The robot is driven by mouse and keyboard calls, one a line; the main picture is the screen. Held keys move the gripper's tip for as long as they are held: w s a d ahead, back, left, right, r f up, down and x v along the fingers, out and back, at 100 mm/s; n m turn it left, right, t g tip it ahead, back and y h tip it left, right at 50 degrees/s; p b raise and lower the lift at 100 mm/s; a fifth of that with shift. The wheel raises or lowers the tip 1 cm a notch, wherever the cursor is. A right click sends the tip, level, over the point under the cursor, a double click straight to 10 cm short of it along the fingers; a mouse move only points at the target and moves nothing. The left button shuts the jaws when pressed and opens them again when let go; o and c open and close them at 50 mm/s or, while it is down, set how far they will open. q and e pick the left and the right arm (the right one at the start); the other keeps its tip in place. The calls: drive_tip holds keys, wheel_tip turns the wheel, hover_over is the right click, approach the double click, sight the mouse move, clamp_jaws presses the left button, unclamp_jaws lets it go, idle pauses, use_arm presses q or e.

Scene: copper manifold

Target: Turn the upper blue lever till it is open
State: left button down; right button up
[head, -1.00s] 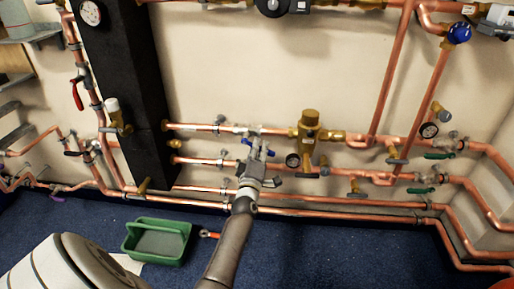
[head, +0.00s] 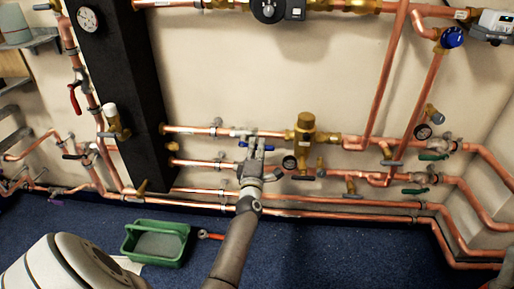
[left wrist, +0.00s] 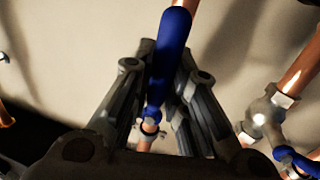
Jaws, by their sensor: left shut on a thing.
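The upper blue lever (left wrist: 172,50) fills the gap between my left gripper's fingers in the left wrist view. It runs up the picture, in front of a copper pipe. My left gripper (head: 255,145) shows in the head view at the upper of two wall pipes and is shut on the lever; the fingers (left wrist: 160,95) flank it closely. A bit of blue (head: 242,144) shows just left of the gripper, but which lever it belongs to is unclear. Another blue lever (left wrist: 298,160) shows at the lower right of the wrist view. My right gripper is not in view.
A black column (head: 128,100) rises at the left. Several copper pipes cross below. A green tray (head: 184,254) and a red-orange tool (head: 208,235) lie on the blue floor.

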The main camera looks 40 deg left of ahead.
use_arm(q)
drive_tip(key=shift+r, duration=0.15)
drive_tip(key=c, duration=1.4)
unclamp_jaws()
drive_tip(key=v, duration=1.2)
drive_tip(key=shift+a, duration=0.1)
